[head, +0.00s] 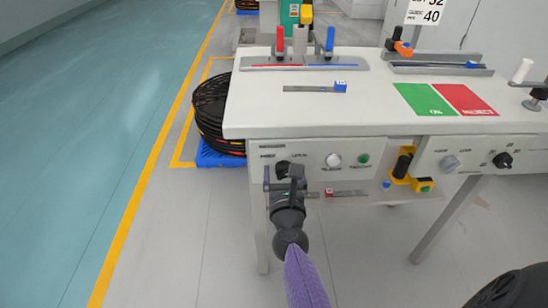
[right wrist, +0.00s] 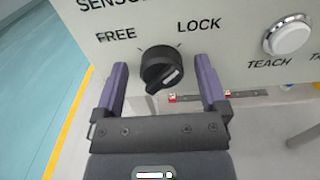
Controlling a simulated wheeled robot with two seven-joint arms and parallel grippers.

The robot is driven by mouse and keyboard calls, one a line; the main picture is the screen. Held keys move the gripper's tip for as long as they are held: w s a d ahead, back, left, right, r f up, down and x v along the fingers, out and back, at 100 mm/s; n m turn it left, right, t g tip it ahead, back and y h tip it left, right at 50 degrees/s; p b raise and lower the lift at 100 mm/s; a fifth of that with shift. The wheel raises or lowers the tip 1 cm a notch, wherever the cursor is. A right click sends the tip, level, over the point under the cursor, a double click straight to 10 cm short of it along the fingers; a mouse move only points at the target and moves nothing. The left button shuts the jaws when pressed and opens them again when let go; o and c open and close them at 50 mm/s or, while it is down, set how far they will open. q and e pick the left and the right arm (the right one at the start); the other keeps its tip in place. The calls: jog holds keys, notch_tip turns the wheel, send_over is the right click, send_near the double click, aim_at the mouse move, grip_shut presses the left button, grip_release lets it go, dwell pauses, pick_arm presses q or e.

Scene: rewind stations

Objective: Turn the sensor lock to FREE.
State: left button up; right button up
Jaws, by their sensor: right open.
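The sensor lock is a round black knob (right wrist: 163,68) on a pale panel, with FREE printed to its upper left and LOCK to its upper right. A short white mark shows on the right part of the knob's face; I cannot tell which label it is set to. In the head view the knob (head: 283,167) sits at the left of the table's front panel, partly behind my gripper. My right gripper (right wrist: 163,78) is open, with one purple finger on each side of the knob and a gap to both. It also shows in the head view (head: 284,178). My left gripper is not in view.
A white TEACH button (right wrist: 288,38) is right of the knob; a green button (head: 363,159) follows. Below is a small red-marked rail (head: 346,193). A yellow-and-black device (head: 408,172) hangs further right. The tabletop (head: 370,125) is above; coiled cable (head: 215,115) lies left.

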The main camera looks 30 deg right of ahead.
jog(key=shift+s, duration=0.1)
jog(key=shift+c, duration=0.7)
grip_shut()
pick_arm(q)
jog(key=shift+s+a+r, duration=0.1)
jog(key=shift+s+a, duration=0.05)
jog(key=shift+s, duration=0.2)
